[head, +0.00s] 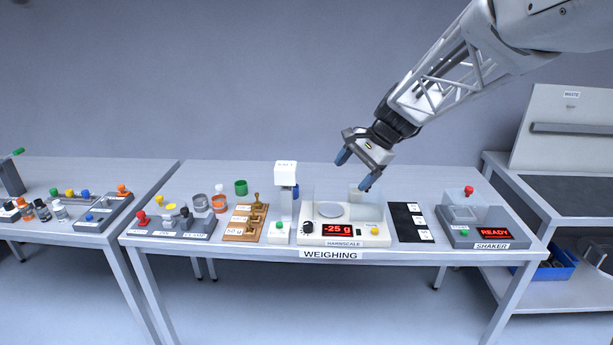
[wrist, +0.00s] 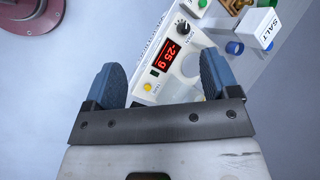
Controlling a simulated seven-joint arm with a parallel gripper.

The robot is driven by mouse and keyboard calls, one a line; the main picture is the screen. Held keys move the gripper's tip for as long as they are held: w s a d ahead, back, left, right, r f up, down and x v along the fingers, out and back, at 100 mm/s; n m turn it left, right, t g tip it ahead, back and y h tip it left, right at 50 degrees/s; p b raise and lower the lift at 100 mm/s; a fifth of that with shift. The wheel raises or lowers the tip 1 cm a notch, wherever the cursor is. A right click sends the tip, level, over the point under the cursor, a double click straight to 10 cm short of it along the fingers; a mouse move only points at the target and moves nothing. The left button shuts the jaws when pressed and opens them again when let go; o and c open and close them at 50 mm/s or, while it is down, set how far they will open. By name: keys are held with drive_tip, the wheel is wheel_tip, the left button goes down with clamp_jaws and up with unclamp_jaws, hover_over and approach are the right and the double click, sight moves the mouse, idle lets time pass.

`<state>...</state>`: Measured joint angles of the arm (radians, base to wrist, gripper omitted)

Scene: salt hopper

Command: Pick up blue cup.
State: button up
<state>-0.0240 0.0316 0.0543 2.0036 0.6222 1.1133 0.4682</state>
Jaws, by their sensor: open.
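My gripper (head: 355,171) is open and empty, raised above the back right of the scale. Its two blue fingers frame the wrist view (wrist: 160,72), with the hopper and the blue shape beyond them to the upper right.
The scale (head: 347,240) reads -25 g and has clear upright panels. Brass weights (head: 254,215), a green cup (head: 240,188) and orange and grey jars stand left of the hopper. A black mat (head: 409,222) and a shaker (head: 475,226) are to the right.

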drive_tip(key=w+a+f+m+y, duration=0.2)
drive_tip(key=w+f, duration=0.6)
drive_tip(key=w, duration=0.4)
drive_tip(key=w+a+f+m+y, duration=0.2)
drive_tip(key=w+a+f+m, duration=0.2)
drive_tip(key=w, duration=0.8)
drive_tip(key=w+a+f+m+y, duration=0.3)
drive_tip(key=w+a+f, duration=0.3)
drive_tip(key=w+f, duration=0.6)
drive_tip(key=shift+w, duration=0.55)
drive_tip(key=shift+w+f, duration=0.2)
drive_tip(key=shift+f, duration=0.25)
drive_tip(key=shift+x, duration=1.3)
drive_tip(key=shift+x, duration=2.65)
